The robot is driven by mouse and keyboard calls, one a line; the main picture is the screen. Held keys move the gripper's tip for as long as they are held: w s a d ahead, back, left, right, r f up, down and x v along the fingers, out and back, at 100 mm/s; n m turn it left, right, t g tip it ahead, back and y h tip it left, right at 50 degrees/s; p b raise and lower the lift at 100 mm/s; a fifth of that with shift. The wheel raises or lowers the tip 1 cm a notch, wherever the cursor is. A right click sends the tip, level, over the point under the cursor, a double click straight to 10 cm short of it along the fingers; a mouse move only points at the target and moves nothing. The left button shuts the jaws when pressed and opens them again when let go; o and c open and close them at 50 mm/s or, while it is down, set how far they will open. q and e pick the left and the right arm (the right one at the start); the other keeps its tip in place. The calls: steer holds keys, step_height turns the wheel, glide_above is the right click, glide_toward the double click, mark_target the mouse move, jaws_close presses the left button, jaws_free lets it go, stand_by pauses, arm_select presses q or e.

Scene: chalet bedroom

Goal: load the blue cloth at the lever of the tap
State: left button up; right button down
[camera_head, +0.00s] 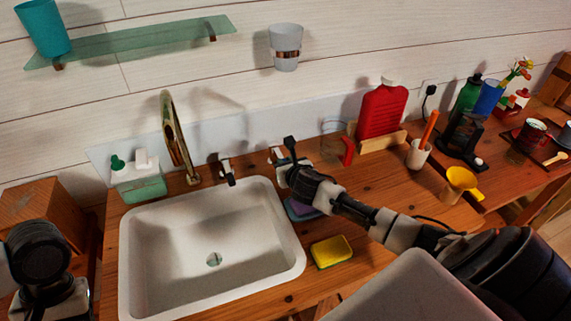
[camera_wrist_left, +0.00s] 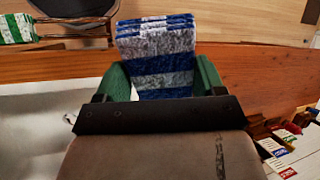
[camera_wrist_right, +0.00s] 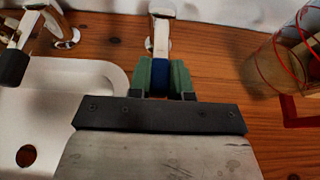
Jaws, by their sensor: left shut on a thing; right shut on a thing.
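A brass tap (camera_head: 177,135) rises behind the white sink (camera_head: 130,250). It has two levers: the left lever (camera_head: 228,172) has a dark tip and is free. My right gripper (camera_head: 291,152) is at the right lever (camera_wrist_right: 161,40); in the right wrist view it is shut on that lever's blue end. The blue cloth (camera_wrist_left: 155,45), striped blue and greyish white and folded, is between the green fingers of my left gripper (camera_wrist_left: 165,78), which is shut on it. The left gripper and this cloth are out of the head view; only my left arm shows at its left edge.
A yellow sponge (camera_head: 331,251) and a bluish flat item (camera_head: 300,208) lie right of the sink. A clear glass (camera_head: 333,140) and a red bottle (camera_head: 382,108) stand right of my right gripper. A green-and-white striped cloth (camera_wrist_left: 17,28) hangs at upper left in the left wrist view.

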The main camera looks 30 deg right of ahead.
arm_select(q)
steer(key=shift+r+p, duration=0.45)
steer(key=shift+r, duration=0.15)
arm_select(e)
steer(key=shift+d+r+n, duration=0.3)
arm_select(q)
steer(key=shift+r+p, duration=0.3)
arm_select(e)
steer(key=shift+d+y, duration=0.25)
steer(key=shift+y, duration=0.35)
arm_select(q)
steer(key=shift+d+r, duration=0.1)
steer(key=shift+r, duration=0.1)
arm_select(e)
steer(key=shift+s+d+f+n+y, duration=0.1)
steer(key=shift+d+f+n+y, duration=0.1)
steer(key=shift+d+n+y, duration=0.3)
steer(key=shift+a, duration=0.25)
arm_select(q)
steer(key=shift+f, duration=0.1)
arm_select(e)
steer(key=c, duration=1)
jaws_free()
steer(key=shift+c, duration=0.2)
steer(key=shift+f, duration=0.1)
